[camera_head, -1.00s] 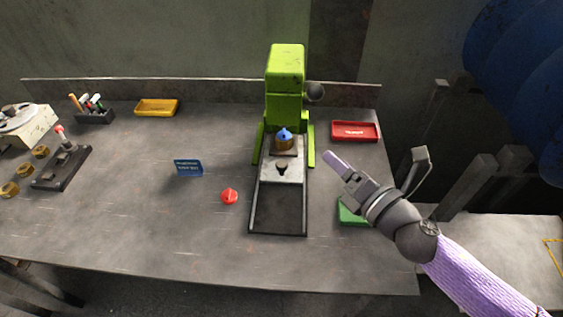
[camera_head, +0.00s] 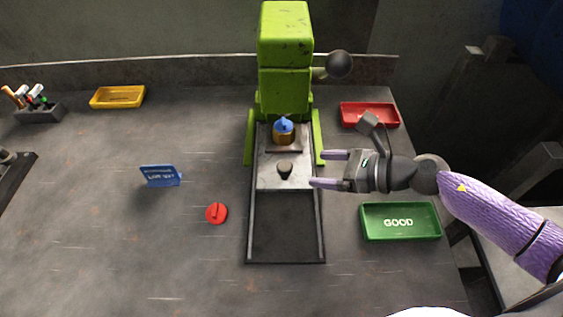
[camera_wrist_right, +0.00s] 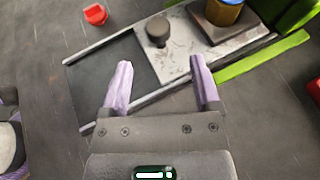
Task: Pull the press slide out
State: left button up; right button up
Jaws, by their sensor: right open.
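The green press (camera_head: 285,60) stands at the back middle of the table. Its grey slide plate (camera_head: 270,180) sits at the press end of a black-railed track and carries a dark knob (camera_head: 285,169). Behind the knob a brass piece with a blue top (camera_head: 284,131) stands on a raised block. My right gripper (camera_head: 328,169) is open and empty at the right side of the slide. In the right wrist view its purple fingers (camera_wrist_right: 161,88) point toward the slide and its knob (camera_wrist_right: 158,30), apart from the knob. My left gripper is not in view.
A green GOOD tray (camera_head: 400,236) lies right of the track, and a red tray (camera_head: 369,116) behind it. A red piece (camera_head: 216,213) and a blue sign (camera_head: 160,175) are to the left. The front track (camera_head: 285,235) is bare.

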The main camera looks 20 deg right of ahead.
aim_at(288, 166)
jog(key=x, duration=0.8)
jog(key=shift+w+a, duration=0.25)
jog(key=shift+a, duration=0.15)
grip_shut()
dwell(0.8)
